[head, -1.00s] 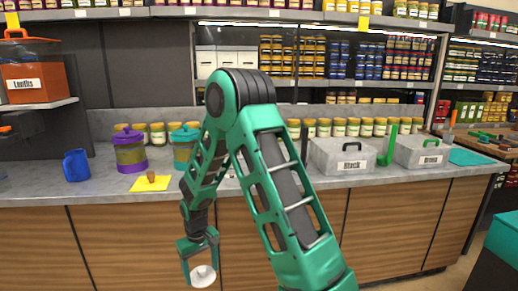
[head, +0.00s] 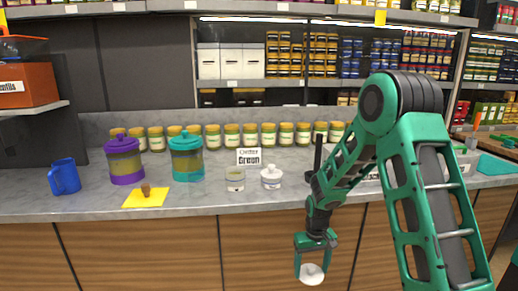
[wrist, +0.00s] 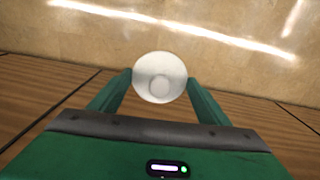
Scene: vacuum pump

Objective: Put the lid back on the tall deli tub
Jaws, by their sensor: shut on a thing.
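My gripper (head: 312,267) is shut on a round white lid (head: 311,275) with a small knob, held in front of the counter and below its top. In the wrist view the lid (wrist: 160,78) sits between the two green fingertips. A small pale tub (head: 235,181) with a light label stands upright on the counter and appears to have no lid. Beside it on the right stands a similar white tub (head: 271,179) with a knobbed lid on. Both tubs are up and to the left of my gripper, apart from it.
A small sign (head: 249,157) stands behind the tubs. To the left are a teal-lidded jar (head: 186,160), a purple-lidded jar (head: 124,160), a blue mug (head: 64,177) and a yellow sheet (head: 145,197) bearing a brown piece. Several yellow-lidded jars line the back.

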